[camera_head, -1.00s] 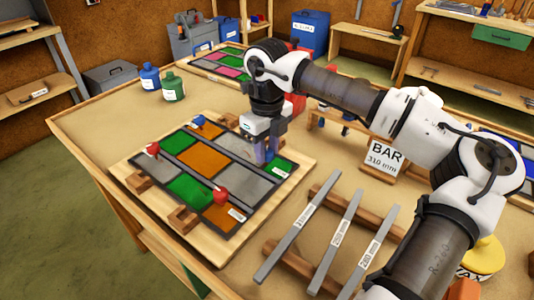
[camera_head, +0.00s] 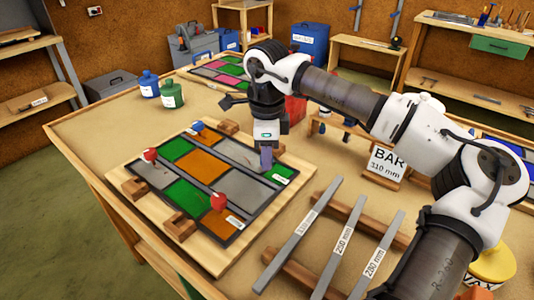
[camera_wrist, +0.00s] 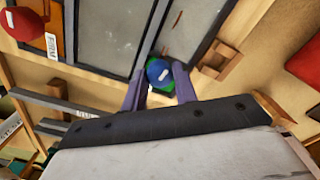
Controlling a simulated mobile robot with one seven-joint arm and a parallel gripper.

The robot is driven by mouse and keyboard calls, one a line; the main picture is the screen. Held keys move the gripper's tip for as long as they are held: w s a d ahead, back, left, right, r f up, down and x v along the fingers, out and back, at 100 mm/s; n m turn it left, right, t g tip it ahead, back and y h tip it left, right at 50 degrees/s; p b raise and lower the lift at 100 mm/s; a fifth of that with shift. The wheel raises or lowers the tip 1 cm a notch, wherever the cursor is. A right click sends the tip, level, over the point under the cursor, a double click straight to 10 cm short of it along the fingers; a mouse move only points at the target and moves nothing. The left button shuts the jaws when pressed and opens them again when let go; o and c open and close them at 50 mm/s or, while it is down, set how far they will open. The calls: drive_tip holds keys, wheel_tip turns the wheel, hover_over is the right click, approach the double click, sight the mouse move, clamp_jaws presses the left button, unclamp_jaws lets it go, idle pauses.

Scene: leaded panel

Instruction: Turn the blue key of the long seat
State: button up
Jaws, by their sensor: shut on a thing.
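The leaded panel (camera_head: 190,240) lies on the bench with green, orange and grey panes in dark strips. My gripper (camera_head: 266,160) points down at the panel's right corner. In the wrist view, my gripper (camera_wrist: 159,86) has its two purple fingers closed on either side of a blue key (camera_wrist: 159,72). This key is hidden behind the fingers in the head view. A second blue key (camera_head: 197,127) stands at the far edge. Red keys stand at the left (camera_head: 150,155) and near corner (camera_head: 218,201); one red key (camera_wrist: 20,25) shows in the wrist view.
Wooden blocks (camera_head: 180,224) sit around the panel. Metal bars (camera_head: 300,235) lie on wooden rests at right. Blue (camera_head: 149,82) and green (camera_head: 171,95) bottles stand behind.

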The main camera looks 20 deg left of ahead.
drive_tip(key=shift+r+n, duration=0.1)
drive_tip(key=shift+n, duration=0.2)
drive_tip(key=o, duration=1)
drive_tip(key=shift+c, duration=0.2)
wheel_tip(320, 180, up, 14)
drive_tip(key=shift+s+a+f, duration=0.1)
drive_tip(key=shift+f, duration=0.1)
